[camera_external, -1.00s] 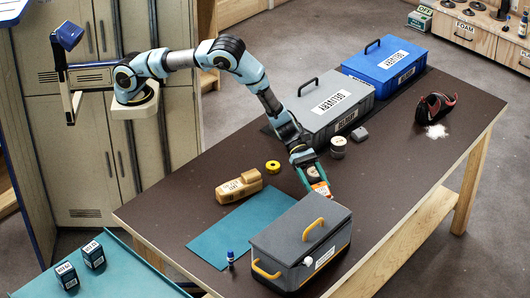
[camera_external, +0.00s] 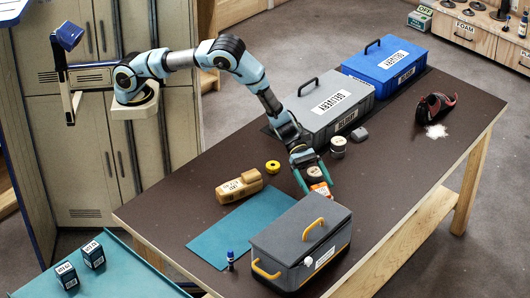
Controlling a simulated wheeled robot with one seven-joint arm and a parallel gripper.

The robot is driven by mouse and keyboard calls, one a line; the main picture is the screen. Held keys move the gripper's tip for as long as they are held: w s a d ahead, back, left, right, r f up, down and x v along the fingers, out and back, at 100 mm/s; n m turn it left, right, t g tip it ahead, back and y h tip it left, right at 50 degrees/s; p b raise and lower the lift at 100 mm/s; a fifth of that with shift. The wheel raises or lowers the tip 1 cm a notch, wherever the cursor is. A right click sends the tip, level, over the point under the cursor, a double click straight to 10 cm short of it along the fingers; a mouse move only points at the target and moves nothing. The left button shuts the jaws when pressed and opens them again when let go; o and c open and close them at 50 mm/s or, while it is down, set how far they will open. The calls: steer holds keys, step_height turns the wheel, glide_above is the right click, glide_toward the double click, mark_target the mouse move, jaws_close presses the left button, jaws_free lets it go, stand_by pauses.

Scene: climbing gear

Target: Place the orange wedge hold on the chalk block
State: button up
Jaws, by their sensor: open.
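The orange wedge hold (camera_external: 321,190) is a small orange piece with a pale label on the dark table, behind the grey toolbox. My gripper (camera_external: 318,185) points down at it with its two teal fingers spread, one on each side. Whether the fingers touch it is too small to tell. A pale, rounded piece (camera_external: 314,172) shows between the fingers just behind the orange hold. I cannot tell whether it is the chalk block, or whether the orange hold rests on anything but the table.
A grey toolbox with a yellow handle (camera_external: 300,240) stands close in front. A teal mat (camera_external: 238,228), a tan labelled block (camera_external: 239,187) and a yellow roll (camera_external: 272,167) lie left. Grey (camera_external: 325,108) and blue (camera_external: 385,68) boxes stand behind.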

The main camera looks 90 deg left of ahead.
steer(key=b+v, duration=0.4)
steer(key=v, duration=0.7)
steer(key=s+a+r+m+g+y, duration=0.1)
steer(key=s+a+m+g+y, duration=0.3)
steer(key=s, duration=0.5)
steer(key=s+a+r+m+g+y, duration=0.15)
steer(key=s+a+m, duration=0.25)
steer(key=s+m, duration=0.45)
steer(key=s+a+r+m+t+y, duration=0.1)
steer(key=s+a+r+m+y, duration=0.2)
steer(key=s+a+m+y, duration=0.3)
steer(key=s+a+m, duration=0.4)
steer(key=a+m, duration=0.1)
steer(key=a, duration=0.3)
steer(key=shift+a+r+y, duration=0.2)
steer(key=shift+r+y, duration=0.15)
steer(key=shift+r, duration=0.05)
steer(key=shift+o, duration=0.2)
steer(key=shift+m+t, duration=0.25)
